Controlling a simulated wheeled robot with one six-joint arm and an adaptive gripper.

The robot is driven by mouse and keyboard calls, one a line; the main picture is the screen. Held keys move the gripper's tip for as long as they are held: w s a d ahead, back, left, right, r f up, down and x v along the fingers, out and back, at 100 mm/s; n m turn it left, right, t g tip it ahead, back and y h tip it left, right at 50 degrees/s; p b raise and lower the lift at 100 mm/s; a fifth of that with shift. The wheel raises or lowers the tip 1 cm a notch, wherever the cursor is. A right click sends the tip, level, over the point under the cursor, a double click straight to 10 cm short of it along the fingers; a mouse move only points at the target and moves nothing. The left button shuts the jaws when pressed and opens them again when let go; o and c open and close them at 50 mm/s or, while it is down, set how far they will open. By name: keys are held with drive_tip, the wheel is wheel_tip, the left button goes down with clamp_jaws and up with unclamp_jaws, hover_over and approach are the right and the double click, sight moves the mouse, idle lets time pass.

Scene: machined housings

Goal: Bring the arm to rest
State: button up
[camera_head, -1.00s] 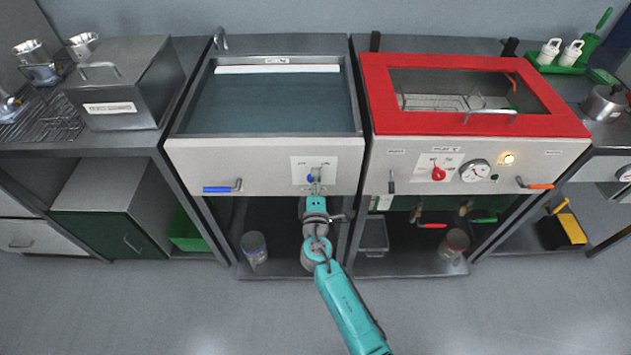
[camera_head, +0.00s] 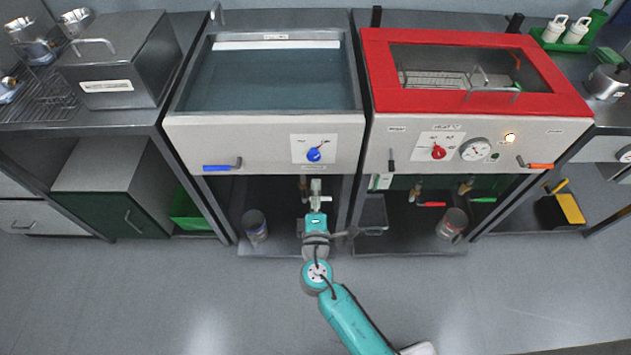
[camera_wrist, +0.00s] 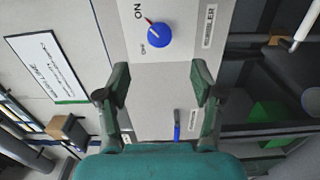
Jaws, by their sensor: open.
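My gripper (camera_head: 316,187) is open and empty, below and in front of the white panel of the left water tank. It also shows in the wrist view (camera_wrist: 162,78), with its two dark fingers spread apart. The blue knob (camera_head: 314,155) on that panel is clear of the fingers. In the wrist view the knob (camera_wrist: 159,38) lies beyond the fingertips, with ON and OFF marks beside it. My teal arm reaches forward from the lower right over the floor.
A blue-handled valve (camera_head: 222,167) is on the same panel. The red-framed tank (camera_head: 376,80) stands to the right, with a red knob (camera_head: 438,152). A jar (camera_head: 254,226) stands on the lower shelf left of my gripper. The floor in front is open.

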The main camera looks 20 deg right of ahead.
drive_tip(key=shift+s, duration=0.25)
idle(0.4)
drive_tip(key=s+d+f+m+g+y, duration=0.1)
drive_tip(key=s+f+m+g+y, duration=0.15)
drive_tip(key=s, duration=0.95)
drive_tip(key=s+d+f+m+g+y, duration=0.1)
drive_tip(key=s+d+f+m+y, duration=0.2)
drive_tip(key=s, duration=0.9)
drive_tip(key=s+r+m+t, duration=0.1)
drive_tip(key=s+r+m, duration=0.7)
drive_tip(key=s+r, duration=0.7)
drive_tip(key=shift+s+a+m, duration=0.25)
drive_tip(key=shift+s+m, duration=0.1)
drive_tip(key=shift+s, duration=0.7)
